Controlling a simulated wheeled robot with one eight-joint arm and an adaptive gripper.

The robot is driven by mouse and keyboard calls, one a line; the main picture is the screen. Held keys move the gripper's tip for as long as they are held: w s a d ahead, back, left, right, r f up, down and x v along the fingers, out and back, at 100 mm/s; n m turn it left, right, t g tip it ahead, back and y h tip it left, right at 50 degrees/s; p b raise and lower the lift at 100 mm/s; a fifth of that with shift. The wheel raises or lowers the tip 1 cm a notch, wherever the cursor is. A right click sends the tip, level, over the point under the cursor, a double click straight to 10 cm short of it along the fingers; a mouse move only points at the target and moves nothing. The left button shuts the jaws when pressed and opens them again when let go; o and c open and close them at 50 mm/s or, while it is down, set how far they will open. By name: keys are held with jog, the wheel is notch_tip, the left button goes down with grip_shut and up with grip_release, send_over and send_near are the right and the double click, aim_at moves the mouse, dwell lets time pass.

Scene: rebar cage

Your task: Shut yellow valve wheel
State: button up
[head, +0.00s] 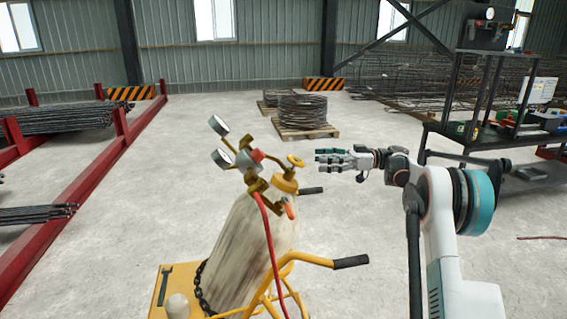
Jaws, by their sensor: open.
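The yellow valve wheel (295,161) sits at the top right of the gas cylinder valve, above the yellow cylinder collar (284,184). My gripper (322,160) is just right of the wheel in the head view, pointing left toward it. It is open with nothing between its fingers. A small gap shows between the fingertips and the wheel; the depth between them is hard to judge. The worn beige cylinder (245,235) stands tilted on a yellow cart (172,292).
Two gauges (221,158) and a red hose (268,230) are fixed near the valve. Cart handles (350,262) stick out right below my gripper. A black shelf rack (480,110) stands at right, red rebar racks (90,180) at left.

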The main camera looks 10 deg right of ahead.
aim_at(296, 161)
jog(key=a, duration=0.4)
jog(key=w+a+b, duration=0.1)
jog(key=a, duration=0.3)
jog(key=w+a+b, duration=0.1)
jog(key=a, duration=0.4)
jog(key=shift+w, duration=0.15)
jog(key=c, duration=1)
